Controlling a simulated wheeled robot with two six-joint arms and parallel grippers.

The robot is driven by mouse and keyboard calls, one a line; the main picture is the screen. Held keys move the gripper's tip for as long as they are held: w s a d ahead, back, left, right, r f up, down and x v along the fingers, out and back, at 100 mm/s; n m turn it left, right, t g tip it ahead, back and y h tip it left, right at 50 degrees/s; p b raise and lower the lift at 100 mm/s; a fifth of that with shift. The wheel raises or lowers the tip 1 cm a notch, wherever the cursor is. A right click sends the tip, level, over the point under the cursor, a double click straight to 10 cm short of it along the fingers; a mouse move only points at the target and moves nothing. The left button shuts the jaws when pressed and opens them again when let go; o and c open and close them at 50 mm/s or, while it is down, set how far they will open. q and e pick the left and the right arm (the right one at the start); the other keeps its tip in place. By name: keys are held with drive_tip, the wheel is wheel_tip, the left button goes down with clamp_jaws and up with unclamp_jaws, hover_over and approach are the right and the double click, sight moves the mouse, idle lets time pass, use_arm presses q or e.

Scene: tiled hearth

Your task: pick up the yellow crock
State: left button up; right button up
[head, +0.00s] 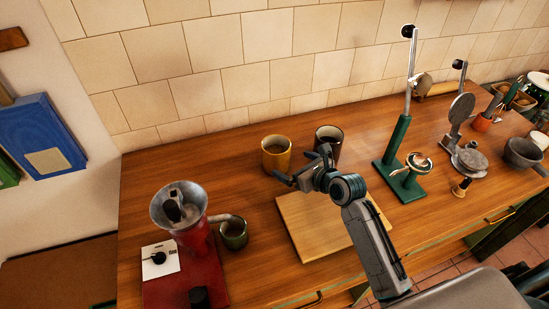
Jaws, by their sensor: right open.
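The yellow crock (276,157) stands upright on the wooden counter near the tiled wall, left of a dark brown crock (329,140). My right gripper (283,180) reaches in from the lower right with its fingers pointing left. It is open, and its fingertips are just in front of the lower part of the yellow crock in the picture. I cannot tell whether they touch it. Nothing shows between the fingers. My left gripper is not in view.
A wooden board (302,236) lies below my right arm. A red grinder (190,232) and a green cup (233,233) stand at the left. A green lever press (398,160) stands to the right. The counter left of the yellow crock is clear.

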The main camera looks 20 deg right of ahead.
sight(285, 161)
drive_tip(key=shift+x, duration=1.2)
drive_tip(key=p+x, duration=0.1)
drive_tip(key=x, duration=0.3)
drive_tip(key=shift+w+a+r+p, duration=0.1)
drive_tip(key=shift+a+r+p, duration=0.05)
drive_tip(key=shift+a+p, duration=0.2)
drive_tip(key=shift+w+a+f, duration=0.1)
drive_tip(key=shift+w+f, duration=0.1)
drive_tip(key=shift+w, duration=0.15)
drive_tip(key=shift+r, duration=0.1)
drive_tip(key=c, duration=1.4)
drive_tip(key=shift+r, duration=0.15)
